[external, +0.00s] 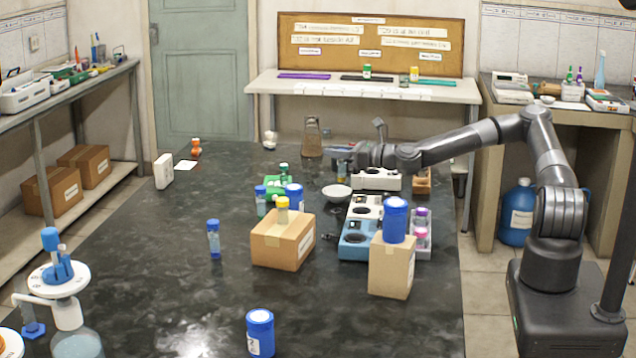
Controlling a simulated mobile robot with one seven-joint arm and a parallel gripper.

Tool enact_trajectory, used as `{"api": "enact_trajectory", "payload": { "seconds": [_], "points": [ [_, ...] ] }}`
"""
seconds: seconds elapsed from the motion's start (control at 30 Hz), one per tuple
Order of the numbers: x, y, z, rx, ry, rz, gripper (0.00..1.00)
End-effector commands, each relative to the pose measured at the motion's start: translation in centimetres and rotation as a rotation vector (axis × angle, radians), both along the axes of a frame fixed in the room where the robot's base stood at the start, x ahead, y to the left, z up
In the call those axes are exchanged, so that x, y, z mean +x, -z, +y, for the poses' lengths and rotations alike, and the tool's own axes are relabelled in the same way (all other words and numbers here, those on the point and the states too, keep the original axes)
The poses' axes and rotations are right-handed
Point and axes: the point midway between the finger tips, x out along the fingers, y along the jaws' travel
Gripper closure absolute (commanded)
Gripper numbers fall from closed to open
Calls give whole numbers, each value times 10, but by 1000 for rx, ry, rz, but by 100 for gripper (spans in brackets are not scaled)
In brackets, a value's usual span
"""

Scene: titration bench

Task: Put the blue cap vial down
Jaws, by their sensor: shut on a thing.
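My gripper (350,160) is at the far right part of the dark bench, beyond the row of devices, pointing left. It is shut on a small vial with bluish parts (342,168), taken to be the blue cap vial; it is small and partly hidden by the fingers. I cannot tell whether its base touches anything. Another blue-capped vial (213,240) stands upright alone on the left of the bench. One more (260,201) stands beside the green rack (278,187).
White and blue devices (356,240) line the right side, with a white dish (336,194) beside them. Cardboard boxes (283,240) carry a yellow-capped vial and a blue jar (395,220). A brown-tinted flask (312,138) stands left of my gripper.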

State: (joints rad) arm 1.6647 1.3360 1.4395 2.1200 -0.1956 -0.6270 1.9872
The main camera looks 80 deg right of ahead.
Motion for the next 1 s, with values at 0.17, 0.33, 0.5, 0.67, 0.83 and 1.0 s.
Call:
{"api": "enact_trajectory", "payload": {
  "seconds": [0.17,0.33,0.5,0.67,0.83,1.0],
  "points": [
    [12,9,7,0,1,0,97],
    [13,28,8,2,2,1,97],
    [12,48,7,0,2,0,97],
    [12,49,7,-1,2,-1,97],
    [12,50,7,0,2,0,97],
    [12,52,7,0,2,0,67]
  ]
}}
